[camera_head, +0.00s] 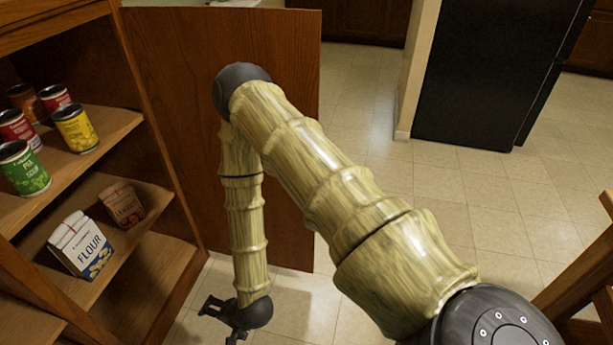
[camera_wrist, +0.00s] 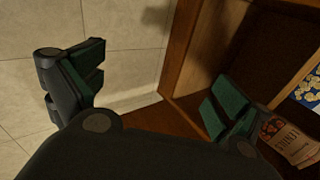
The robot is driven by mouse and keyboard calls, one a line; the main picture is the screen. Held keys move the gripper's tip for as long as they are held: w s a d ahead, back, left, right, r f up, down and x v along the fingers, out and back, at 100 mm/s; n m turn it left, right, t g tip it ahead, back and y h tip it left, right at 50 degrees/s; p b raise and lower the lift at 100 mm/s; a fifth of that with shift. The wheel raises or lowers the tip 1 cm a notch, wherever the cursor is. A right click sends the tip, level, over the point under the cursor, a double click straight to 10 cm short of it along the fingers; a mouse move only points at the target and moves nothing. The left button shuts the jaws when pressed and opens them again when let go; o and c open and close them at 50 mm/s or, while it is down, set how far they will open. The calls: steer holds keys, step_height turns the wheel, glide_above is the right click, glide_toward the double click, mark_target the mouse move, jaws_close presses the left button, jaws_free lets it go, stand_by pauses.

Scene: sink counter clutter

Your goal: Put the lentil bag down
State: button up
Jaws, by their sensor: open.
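My gripper (camera_head: 222,312) is low, in front of the cabinet and to the right of the shelf, apart from the bag. In the wrist view my gripper (camera_wrist: 155,90) has its green-padded fingers wide apart, with nothing between them.
Several cans (camera_head: 75,128) stand on the shelf above. The open cabinet door (camera_head: 290,215) stands behind my forearm. Wooden furniture (camera_head: 590,265) is at the right. The tiled floor (camera_head: 475,195) between is clear.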

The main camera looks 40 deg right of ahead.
steer(key=s+d+n+g+h, duration=0.1)
steer(key=s+d+n+g, duration=0.2)
steer(key=s+d+n, duration=0.3)
steer(key=s+d+n+g+h, duration=0.2)
steer(key=s+d+n, duration=0.3)
steer(key=s, duration=1.2)
steer(key=d+g, duration=0.1)
steer(key=d, duration=0.1)
steer(key=shift+d+r+n+h, duration=0.3)
steer(key=shift+d+r+n, duration=0.05)
steer(key=shift+n, duration=0.05)
steer(key=shift+w, duration=0.1)
